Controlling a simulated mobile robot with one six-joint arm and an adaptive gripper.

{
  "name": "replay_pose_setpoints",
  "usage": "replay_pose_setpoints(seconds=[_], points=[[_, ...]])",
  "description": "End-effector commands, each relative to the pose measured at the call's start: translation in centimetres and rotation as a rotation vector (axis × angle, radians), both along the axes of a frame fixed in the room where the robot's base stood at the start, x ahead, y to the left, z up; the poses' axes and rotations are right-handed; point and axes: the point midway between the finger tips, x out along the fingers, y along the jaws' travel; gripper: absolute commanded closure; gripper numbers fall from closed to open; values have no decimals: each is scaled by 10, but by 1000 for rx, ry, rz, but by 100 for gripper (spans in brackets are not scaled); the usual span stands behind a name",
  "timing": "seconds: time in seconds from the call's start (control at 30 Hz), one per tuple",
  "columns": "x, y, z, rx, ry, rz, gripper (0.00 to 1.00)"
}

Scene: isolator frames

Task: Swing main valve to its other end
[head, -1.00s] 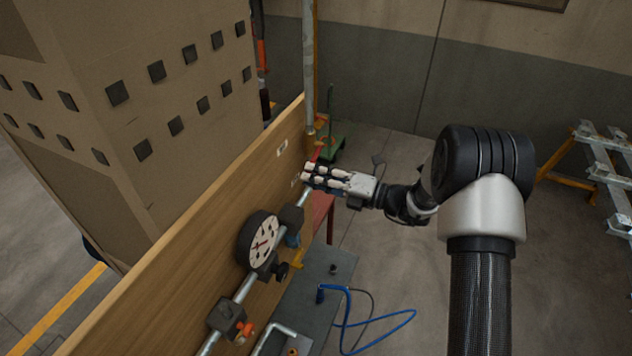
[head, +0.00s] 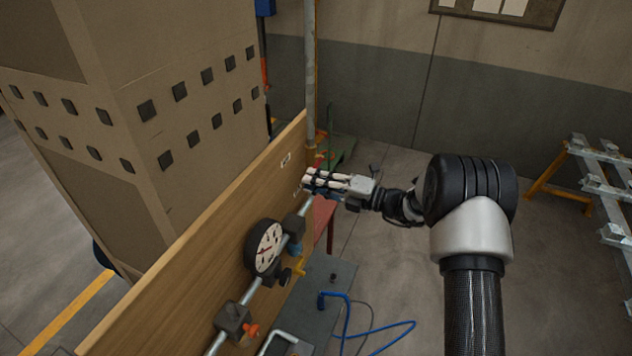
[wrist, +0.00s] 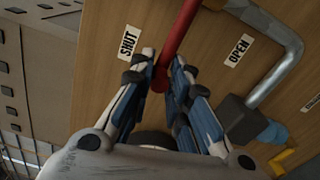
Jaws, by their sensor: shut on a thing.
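The main valve's red lever (wrist: 183,24) runs down from the top of the wrist view, in front of a wooden board. Its rounded end lies between my gripper's (wrist: 163,68) two blue-and-white fingers, which are shut on it. The lever stands between the SHUT label (wrist: 129,42) on the left and the OPEN label (wrist: 239,50) on the right. In the head view my gripper (head: 307,181) is at the board's far end, and its fingers largely hide the lever.
The wooden board (head: 190,265) carries a round gauge (head: 264,247), pipework and an orange-handled fitting (head: 250,331). A grey bench (head: 325,285) with a blue hose (head: 348,315) is below. A vertical pipe (head: 310,90) rises beyond my gripper. Open floor lies right.

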Motion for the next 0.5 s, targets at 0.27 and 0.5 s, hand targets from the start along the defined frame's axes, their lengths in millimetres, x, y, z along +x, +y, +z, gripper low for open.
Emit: replay_pose_setpoints(seconds=[0.27,0.5], points=[[3,-1,8,5,-19,-5,67],[2,-1,5,3,-11,-4,65]])
